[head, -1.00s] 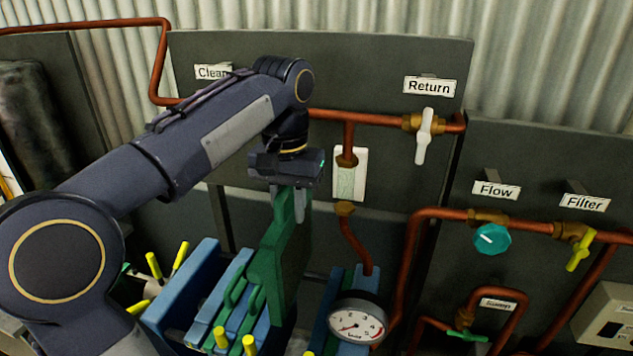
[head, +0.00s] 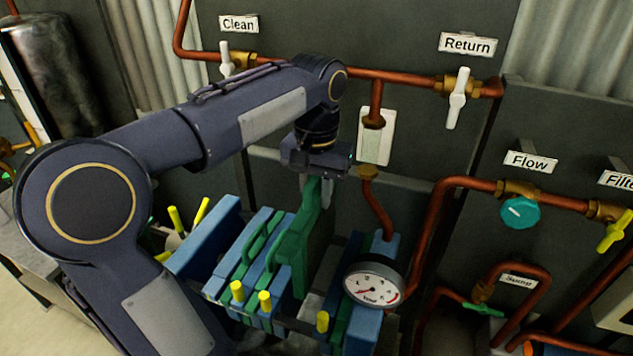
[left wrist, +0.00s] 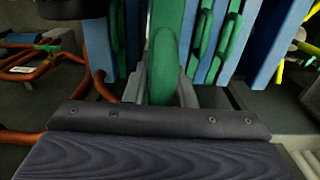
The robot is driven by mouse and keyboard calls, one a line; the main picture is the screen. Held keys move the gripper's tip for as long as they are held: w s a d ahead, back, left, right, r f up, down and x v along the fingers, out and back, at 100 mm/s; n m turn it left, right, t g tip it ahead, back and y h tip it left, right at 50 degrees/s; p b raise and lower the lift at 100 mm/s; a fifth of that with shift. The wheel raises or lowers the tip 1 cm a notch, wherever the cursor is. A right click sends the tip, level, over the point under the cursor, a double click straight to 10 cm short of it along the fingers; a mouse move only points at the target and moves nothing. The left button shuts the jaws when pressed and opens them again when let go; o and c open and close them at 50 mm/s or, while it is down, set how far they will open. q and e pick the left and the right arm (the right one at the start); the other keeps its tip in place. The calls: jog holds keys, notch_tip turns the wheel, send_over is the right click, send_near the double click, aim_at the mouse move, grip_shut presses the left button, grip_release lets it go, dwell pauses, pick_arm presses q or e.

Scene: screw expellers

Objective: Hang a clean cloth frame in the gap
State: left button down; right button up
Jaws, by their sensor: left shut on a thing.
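My left gripper (head: 316,188) is shut on the top of a green frame (head: 313,227), gripping it from above. In the left wrist view the green frame's handle (left wrist: 164,65) stands between the fingers. The frame hangs upright at the right side of a stack of blue plates (head: 207,240) and green frames (head: 262,240). My right gripper is not in view.
A pressure gauge (head: 373,285) stands at the right end of the press. Copper pipes (head: 437,245) run up beside it. Panels behind carry the Clean (head: 238,24) and Return (head: 467,43) labels with white valve handles. Yellow knobs (head: 238,290) stick out at the front.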

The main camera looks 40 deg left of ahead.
pick_arm(q)
notch_tip(320, 180, down, 8)
jog(key=b, duration=0.7)
jog(key=shift+f, duration=0.1)
notch_tip(320, 180, down, 12)
jog(key=b, duration=0.8)
jog(key=shift+b, duration=0.3)
jog(key=c, duration=1.1)
grip_release()
notch_tip(320, 180, up, 8)
jog(key=shift+r+p, duration=0.1)
jog(key=shift+p, duration=0.4)
